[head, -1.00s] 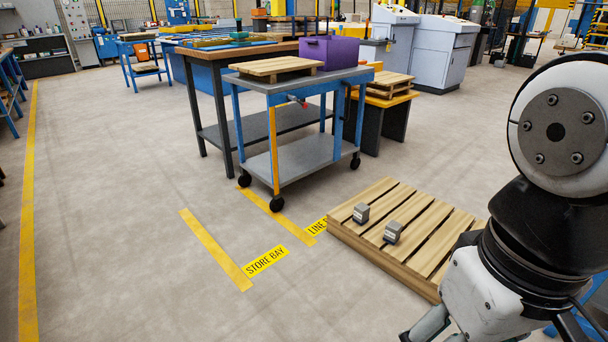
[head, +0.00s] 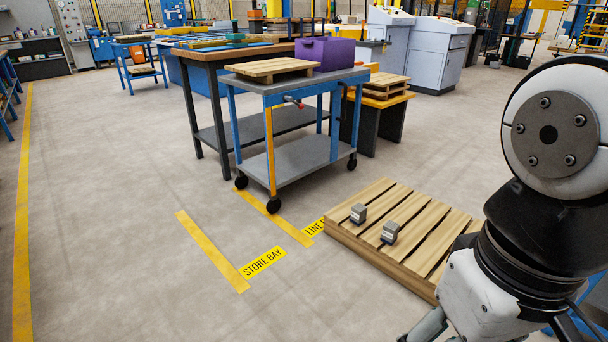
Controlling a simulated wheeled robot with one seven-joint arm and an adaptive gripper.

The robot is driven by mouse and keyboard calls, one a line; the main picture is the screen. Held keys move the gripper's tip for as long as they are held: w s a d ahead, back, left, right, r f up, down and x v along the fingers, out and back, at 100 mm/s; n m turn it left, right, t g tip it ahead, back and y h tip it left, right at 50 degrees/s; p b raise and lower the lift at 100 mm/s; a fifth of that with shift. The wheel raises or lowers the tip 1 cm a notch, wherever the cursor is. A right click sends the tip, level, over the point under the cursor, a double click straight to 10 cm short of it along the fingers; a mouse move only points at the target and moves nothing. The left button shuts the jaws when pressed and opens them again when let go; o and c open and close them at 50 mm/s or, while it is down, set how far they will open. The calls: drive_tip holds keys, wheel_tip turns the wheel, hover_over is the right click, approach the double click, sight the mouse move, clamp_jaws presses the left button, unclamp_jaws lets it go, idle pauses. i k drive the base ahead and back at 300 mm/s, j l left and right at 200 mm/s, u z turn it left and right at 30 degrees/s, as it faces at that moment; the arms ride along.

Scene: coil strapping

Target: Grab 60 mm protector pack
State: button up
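I cannot make out a pack marked 60 mm in the head view. Two small grey blocks, a left one (head: 358,213) and a right one (head: 389,232), sit apart on a slatted wooden pallet (head: 345,236) on the floor. Their labels are too small to read. My gripper (head: 428,328) shows only in part at the bottom edge, below and in front of the pallet. Its fingertips are cut off by the frame, so its opening and any contents are hidden. My arm covers the pallet's right side.
A blue and grey cart (head: 298,166) carries a purple bin (head: 325,52) and a small wooden pallet (head: 270,69). A workbench (head: 195,62) stands behind it. Yellow floor lines and a STORE BAY label (head: 262,262) lie left of the floor pallet. The floor at left is clear.

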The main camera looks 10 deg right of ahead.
sight(390, 229)
drive_tip(key=u, duration=3.4)
drive_tip(key=z, duration=4.05)
drive_tip(key=i+l+u, duration=0.15)
drive_tip(key=i+l, duration=0.2)
drive_tip(key=i, duration=0.05)
